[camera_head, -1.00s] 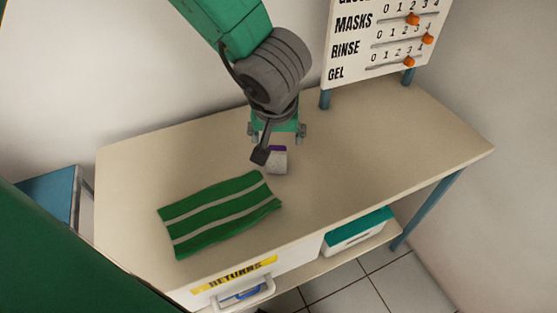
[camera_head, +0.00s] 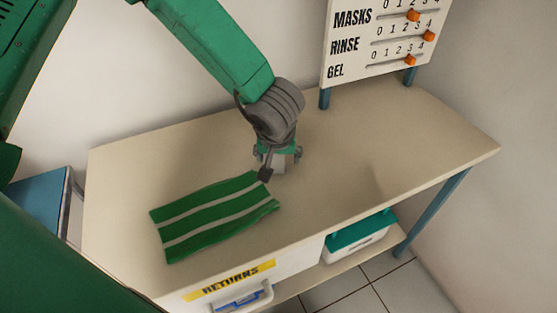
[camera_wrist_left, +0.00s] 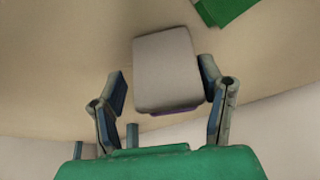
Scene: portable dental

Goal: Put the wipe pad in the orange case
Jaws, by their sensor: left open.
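The wipe pad (camera_wrist_left: 163,65) is a pale grey block with a purple edge, seen from above in the left wrist view. My left gripper (camera_wrist_left: 163,88) is open, with its fingers on either side of the pad. The right-hand finger is very close to the pad and a gap shows at the left-hand one; I cannot tell whether either touches. In the head view my left gripper (camera_head: 278,156) is low over the table and hides most of the pad. No orange case shows. My right gripper is not in view.
A green striped cloth (camera_head: 213,214) lies left of the gripper on the beige table (camera_head: 350,145). A white board with orange sliders (camera_head: 375,45) stands at the back. A teal-lidded box (camera_head: 360,235) is on the shelf below. The table's right side is clear.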

